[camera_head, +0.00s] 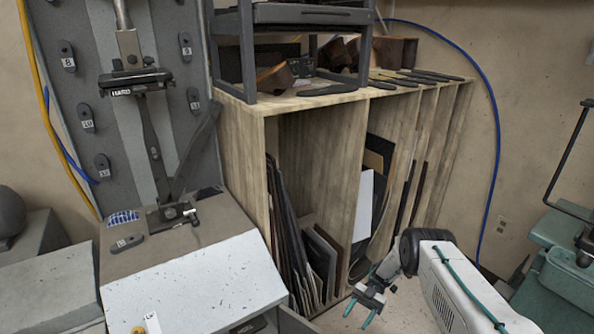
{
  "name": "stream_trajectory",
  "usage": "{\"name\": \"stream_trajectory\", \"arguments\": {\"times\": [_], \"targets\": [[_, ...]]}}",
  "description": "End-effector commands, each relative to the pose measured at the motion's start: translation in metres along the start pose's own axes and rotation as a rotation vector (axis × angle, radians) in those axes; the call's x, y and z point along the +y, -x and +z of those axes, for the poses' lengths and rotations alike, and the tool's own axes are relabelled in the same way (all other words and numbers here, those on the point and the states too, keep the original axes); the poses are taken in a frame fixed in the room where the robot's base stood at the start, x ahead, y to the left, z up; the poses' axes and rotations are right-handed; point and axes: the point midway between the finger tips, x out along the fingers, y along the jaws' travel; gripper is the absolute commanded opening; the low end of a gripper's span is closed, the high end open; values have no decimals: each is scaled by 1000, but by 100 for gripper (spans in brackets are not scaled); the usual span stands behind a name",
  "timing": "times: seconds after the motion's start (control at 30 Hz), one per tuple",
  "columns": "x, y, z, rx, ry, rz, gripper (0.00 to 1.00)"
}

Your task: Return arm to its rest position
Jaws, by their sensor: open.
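My gripper (363,303) shows at the lower middle right of the head view, with its two teal-tipped fingers spread apart and nothing between them. It is open and points down and to the left. My white arm (462,288) reaches in from the lower right edge, with a dark round wrist joint near the gripper. The gripper hangs in front of the lower part of a wooden shelf unit (345,160). I cannot tell how far it is from the shelf.
Dark sheets (292,235) stand upright in the shelf, and several tools (420,77) lie on top. A grey machine (195,265) with a pale worktop stands at the left. A green machine (560,262) stands at the right. A blue cable (490,120) runs down the wall.

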Motion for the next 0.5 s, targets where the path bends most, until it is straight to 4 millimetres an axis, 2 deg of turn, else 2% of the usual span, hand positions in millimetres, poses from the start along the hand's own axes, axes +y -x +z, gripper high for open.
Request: {"name": "stream_trajectory", "arguments": {"times": [0.13,0.17,0.23,0.37,0.43,0.5], "targets": [[31,-13,49,-182,19,217,53],[40,-11,56,-228,16,274,53],[65,4,65,-348,8,412,53],[108,58,58,-592,-47,675,53],[125,98,42,-733,-103,823,53],[133,139,18,-864,-173,960,53]]}}
